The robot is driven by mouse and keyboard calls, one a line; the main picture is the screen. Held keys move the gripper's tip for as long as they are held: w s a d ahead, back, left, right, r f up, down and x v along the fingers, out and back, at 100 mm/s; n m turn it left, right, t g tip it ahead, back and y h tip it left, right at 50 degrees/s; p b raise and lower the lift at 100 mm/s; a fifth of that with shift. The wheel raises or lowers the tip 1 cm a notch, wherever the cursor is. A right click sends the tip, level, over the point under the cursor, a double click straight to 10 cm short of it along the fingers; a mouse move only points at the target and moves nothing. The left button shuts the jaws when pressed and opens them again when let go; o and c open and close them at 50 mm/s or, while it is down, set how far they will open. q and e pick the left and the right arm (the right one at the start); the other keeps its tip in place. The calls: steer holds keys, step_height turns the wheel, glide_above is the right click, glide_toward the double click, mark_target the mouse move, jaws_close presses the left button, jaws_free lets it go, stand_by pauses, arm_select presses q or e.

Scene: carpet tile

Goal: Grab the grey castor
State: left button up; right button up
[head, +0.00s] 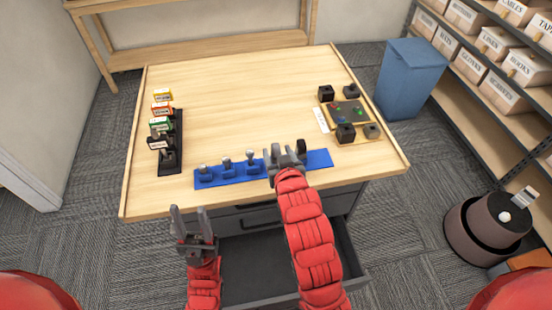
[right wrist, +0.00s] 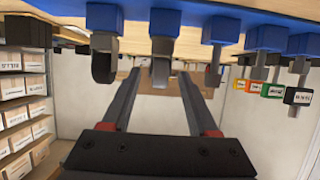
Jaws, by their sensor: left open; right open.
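A blue strip (head: 321,158) near the table's front edge holds a row of several castors. A dark-wheeled castor (head: 301,147) is at its right end. My right gripper (head: 286,156) is open over the strip just left of it. In the right wrist view, which looks upside down, a grey castor (right wrist: 161,68) shows between the spread fingers. I cannot tell whether they touch it. The dark-wheeled castor (right wrist: 103,66) is outside the fingers on the left. More castors (head: 227,165) stand left of my right gripper. My left gripper (head: 189,212) is open and empty before the table's front edge.
A black rack (head: 178,128) with labelled coloured tags stands at the table's left. A board (head: 347,113) with dark blocks around it is at the right. An open drawer (head: 262,262) juts out below the front edge. The table's back middle is clear.

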steer(key=p+x, duration=0.2)
steer(key=x, duration=0.2)
steer(key=shift+w+r, duration=0.1)
steer(key=shift+w, duration=0.05)
steer(key=shift+w+a+f, duration=0.1)
steer(key=shift+w+f, duration=0.1)
steer(key=shift+w, duration=0.2)
steer(key=shift+c, duration=0.2)
jaws_close()
